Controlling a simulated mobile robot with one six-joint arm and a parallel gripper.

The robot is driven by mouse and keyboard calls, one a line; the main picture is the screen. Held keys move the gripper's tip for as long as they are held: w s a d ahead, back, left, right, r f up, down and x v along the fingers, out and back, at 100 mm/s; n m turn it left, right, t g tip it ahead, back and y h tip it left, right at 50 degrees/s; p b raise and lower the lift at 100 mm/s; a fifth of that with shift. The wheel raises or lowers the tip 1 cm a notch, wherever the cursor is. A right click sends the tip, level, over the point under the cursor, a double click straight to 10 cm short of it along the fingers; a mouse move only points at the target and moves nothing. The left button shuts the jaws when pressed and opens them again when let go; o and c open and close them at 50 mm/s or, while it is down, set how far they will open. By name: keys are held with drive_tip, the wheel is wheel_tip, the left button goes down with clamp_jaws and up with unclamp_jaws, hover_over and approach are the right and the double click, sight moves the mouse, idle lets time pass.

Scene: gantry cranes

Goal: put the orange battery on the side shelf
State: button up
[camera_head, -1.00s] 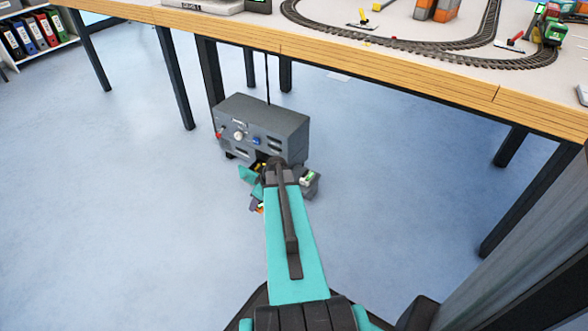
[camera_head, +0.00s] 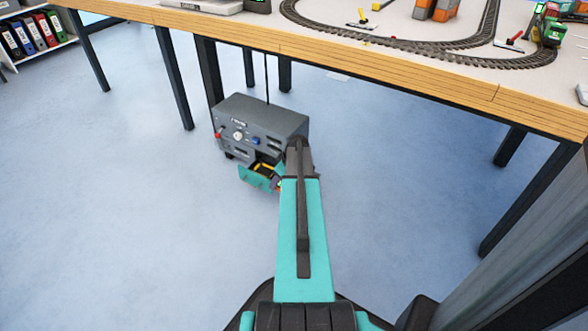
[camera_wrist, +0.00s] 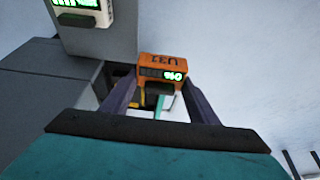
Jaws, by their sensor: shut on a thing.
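The orange battery (camera_wrist: 163,66), marked U31 with a green 0% display, is between the fingers of my gripper (camera_wrist: 163,84) in the wrist view. My gripper is shut on it and holds it in front of the grey machine (camera_head: 262,125). In the head view my arm hides most of the gripper and battery. A grey ledge (camera_wrist: 112,42), apparently the side shelf, shows at upper left in the wrist view. A pale battery (camera_wrist: 84,8) with a green display is on it. In the head view my arm covers that shelf.
A teal-fronted drawer (camera_head: 256,177) stands open low on the machine, with yellow and dark parts inside. The table (camera_head: 390,62) with a model railway rises behind, its legs near the machine. The blue floor is clear to the left.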

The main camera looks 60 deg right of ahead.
drive_tip(key=d, duration=1)
drive_tip(key=shift+w+d+b, duration=0.2)
drive_tip(key=shift+d+b, duration=0.15)
